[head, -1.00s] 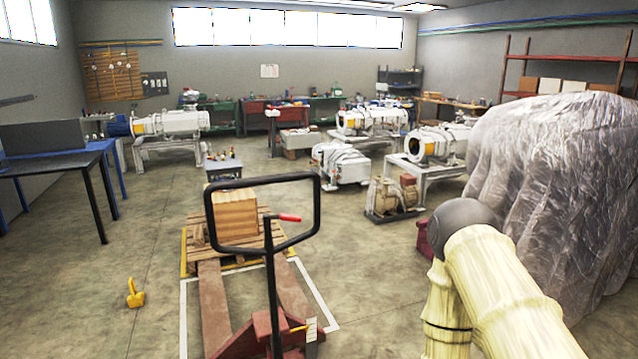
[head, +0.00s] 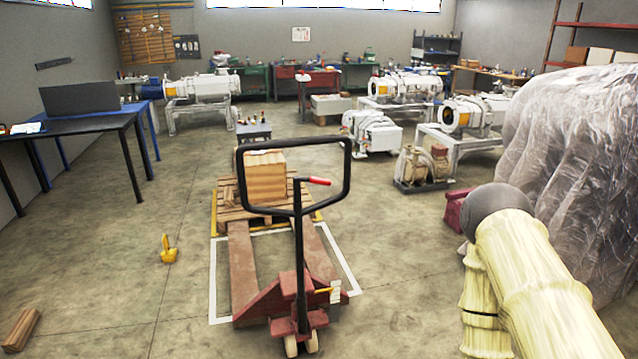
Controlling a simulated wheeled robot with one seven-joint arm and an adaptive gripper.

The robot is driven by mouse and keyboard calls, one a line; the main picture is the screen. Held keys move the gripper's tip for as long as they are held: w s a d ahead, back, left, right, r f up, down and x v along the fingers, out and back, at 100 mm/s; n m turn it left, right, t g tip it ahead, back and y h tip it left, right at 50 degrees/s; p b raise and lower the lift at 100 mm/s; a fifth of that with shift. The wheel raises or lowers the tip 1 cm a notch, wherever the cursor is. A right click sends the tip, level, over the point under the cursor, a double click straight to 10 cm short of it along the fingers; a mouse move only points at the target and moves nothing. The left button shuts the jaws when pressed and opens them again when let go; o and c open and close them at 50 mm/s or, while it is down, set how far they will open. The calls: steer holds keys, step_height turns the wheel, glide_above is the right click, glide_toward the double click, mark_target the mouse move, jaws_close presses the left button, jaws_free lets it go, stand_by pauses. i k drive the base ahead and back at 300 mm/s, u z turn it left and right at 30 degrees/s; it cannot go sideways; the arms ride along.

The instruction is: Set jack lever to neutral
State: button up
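The red pallet jack (head: 296,296) stands ahead of me on the concrete floor, its two forks pointing away toward a wooden pallet. Its upright handle ends in a black loop (head: 238,180). A small red lever (head: 320,181) sticks out to the right from the top of the handle shaft, inside the loop. A short yellow piece (head: 324,291) shows low on the jack. My arm shows at the lower right, well apart from the handle. My gripper is not in view.
A wooden crate (head: 265,178) sits on the pallet (head: 230,204). A yellow object (head: 168,249) stands on the floor at left, and wood pieces (head: 21,330) lie at lower left. A plastic-covered bulk (head: 570,170) fills the right side. The floor left of the jack is mostly clear.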

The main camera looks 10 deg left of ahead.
mark_target(313, 179)
steer(key=u, duration=0.45)
steer(key=i, duration=0.65)
steer(key=u, duration=0.2)
